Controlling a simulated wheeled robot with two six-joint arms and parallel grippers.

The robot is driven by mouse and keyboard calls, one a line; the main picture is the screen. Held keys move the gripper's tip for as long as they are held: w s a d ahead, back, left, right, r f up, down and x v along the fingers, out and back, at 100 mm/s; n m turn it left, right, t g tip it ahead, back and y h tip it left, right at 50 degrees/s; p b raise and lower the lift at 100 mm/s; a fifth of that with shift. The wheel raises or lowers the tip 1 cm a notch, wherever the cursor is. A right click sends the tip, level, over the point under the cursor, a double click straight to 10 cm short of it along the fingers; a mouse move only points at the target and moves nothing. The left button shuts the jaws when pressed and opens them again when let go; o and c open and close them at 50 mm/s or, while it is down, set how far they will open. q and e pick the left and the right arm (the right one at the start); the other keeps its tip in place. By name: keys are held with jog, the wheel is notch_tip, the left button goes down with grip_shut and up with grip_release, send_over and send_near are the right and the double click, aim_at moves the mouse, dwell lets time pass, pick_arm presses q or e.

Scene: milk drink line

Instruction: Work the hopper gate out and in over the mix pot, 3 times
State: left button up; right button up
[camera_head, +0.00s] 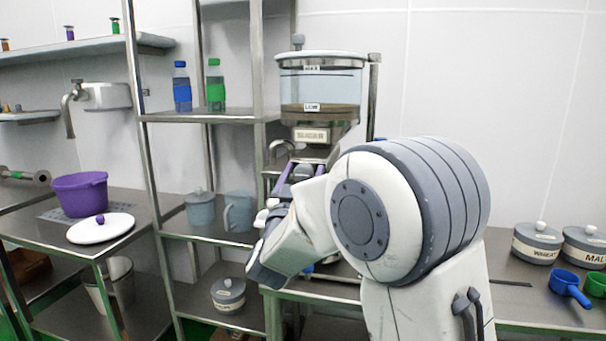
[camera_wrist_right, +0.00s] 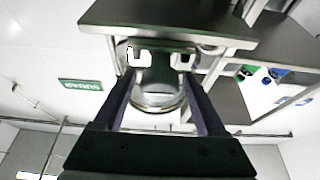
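The hopper (camera_head: 320,85) stands on the wall side, clear-walled, with brown contents near its LOW mark and a label below. The gate sits under the hopper; my right arm and gripper hide most of it. My right gripper (camera_head: 301,178) is just below the hopper outlet, its fingers apart. In the right wrist view the fingers (camera_wrist_right: 160,88) stand on both sides of a dark piece with a pale round rim (camera_wrist_right: 158,103), probably part of the gate or outlet; I cannot tell whether they touch it. I cannot make out the mix pot behind my arm. My left gripper is out of view.
A shelf rack (camera_head: 205,117) with a blue and a green bottle stands left of the hopper. A purple pot (camera_head: 80,193) and white lid (camera_head: 101,228) are on the left table. Lidded grey pots (camera_head: 537,243) and scoops (camera_head: 568,287) lie on the right counter.

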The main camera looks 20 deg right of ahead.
grip_shut()
jog(key=s+a+b, duration=0.2)
jog(key=s+a, duration=0.2)
jog(key=s, duration=0.2)
jog(key=shift+a, duration=0.1)
jog(key=shift+o, duration=1.5)
grip_release()
jog(key=shift+s, duration=0.1)
jog(key=b+v, duration=0.2)
jog(key=v, duration=0.8)
jog(key=shift+s+a+f, duration=0.15)
jog(key=shift+s, duration=0.05)
